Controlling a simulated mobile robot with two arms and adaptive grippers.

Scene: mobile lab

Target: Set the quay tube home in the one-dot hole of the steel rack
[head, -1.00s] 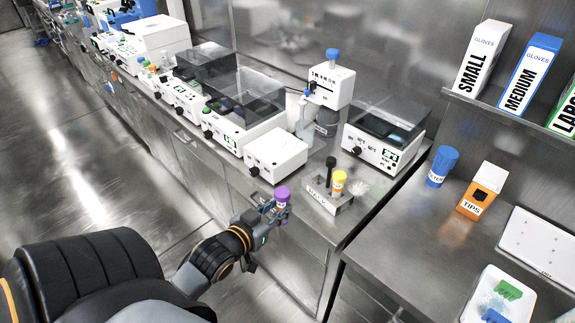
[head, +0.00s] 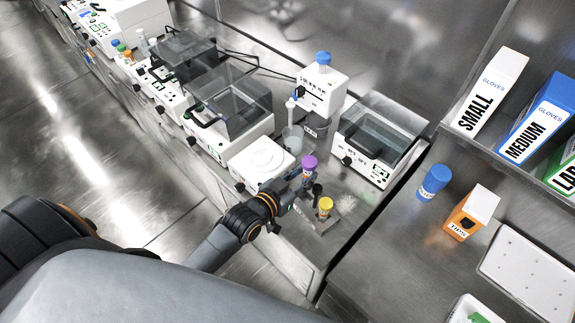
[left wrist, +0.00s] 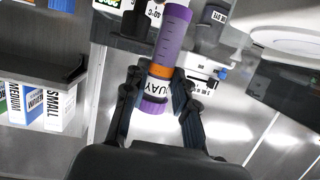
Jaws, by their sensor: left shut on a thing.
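The quay tube, labelled QUAY with a purple cap (head: 309,162) and an orange band, is in my left gripper (head: 298,184). In the left wrist view the purple tube (left wrist: 173,38) lies between the two fingers of that gripper (left wrist: 158,78). The steel rack (head: 323,226) stands on the bench just right of and below my gripper, partly hidden by it. A yellow-capped tube (head: 325,206) and a black-topped item (head: 317,189) stand at the rack. The held tube appears above and beside the rack; its lower end is hidden. The dot marks cannot be read. My right gripper is out of view.
A white device with a round plate (head: 262,158) is close left of my gripper. A beaker (head: 293,138) and a blue-topped white unit (head: 321,90) stand behind. A clear-lidded machine (head: 380,140) is to the right. A gap separates the right bench, with a blue-capped jar (head: 433,182).

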